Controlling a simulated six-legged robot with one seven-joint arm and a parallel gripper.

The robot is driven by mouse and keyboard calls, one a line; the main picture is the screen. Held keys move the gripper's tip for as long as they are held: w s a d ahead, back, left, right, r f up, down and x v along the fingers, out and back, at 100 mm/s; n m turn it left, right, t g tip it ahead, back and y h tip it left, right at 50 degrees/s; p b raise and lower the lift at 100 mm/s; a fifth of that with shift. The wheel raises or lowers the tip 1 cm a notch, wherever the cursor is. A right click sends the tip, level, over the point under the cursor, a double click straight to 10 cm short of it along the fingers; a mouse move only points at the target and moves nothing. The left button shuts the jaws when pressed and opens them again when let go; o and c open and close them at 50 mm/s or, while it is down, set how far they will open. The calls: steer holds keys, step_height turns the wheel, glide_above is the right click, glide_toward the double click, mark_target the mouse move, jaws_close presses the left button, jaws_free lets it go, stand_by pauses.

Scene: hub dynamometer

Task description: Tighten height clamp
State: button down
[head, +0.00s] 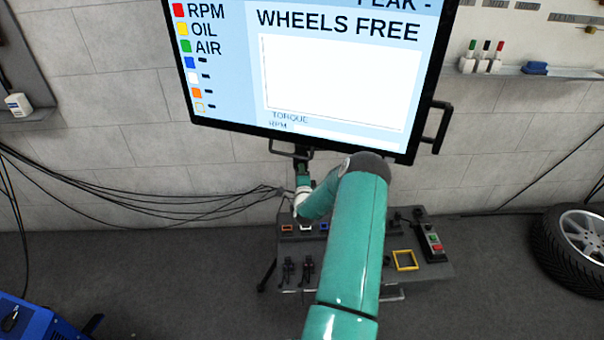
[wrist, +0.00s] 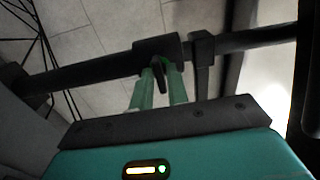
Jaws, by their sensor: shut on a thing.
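The height clamp shows in the wrist view as a dark collar (wrist: 158,47) on a dark bar, with a small dark lever (wrist: 159,75) hanging below it. The two green fingers of my gripper (wrist: 160,72) are shut on this lever, one on each side. In the head view my gripper (head: 303,172) is just under the monitor's lower edge, at the dark bracket (head: 292,150). My green arm hides part of the stand there, and the clamp itself is too small to make out.
The large monitor (head: 330,75) hangs right above my gripper, with a side handle (head: 441,127). Below is a dark console (head: 432,270) with switches and a yellow frame (head: 405,260). Black cables (head: 150,200) run along the wall at left.

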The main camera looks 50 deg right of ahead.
stand_by(0.5)
steer(key=c, duration=1.5)
jaws_free()
steer(key=shift+c, duration=0.2)
steer(key=v, duration=1.4)
steer(key=shift+d, duration=0.1)
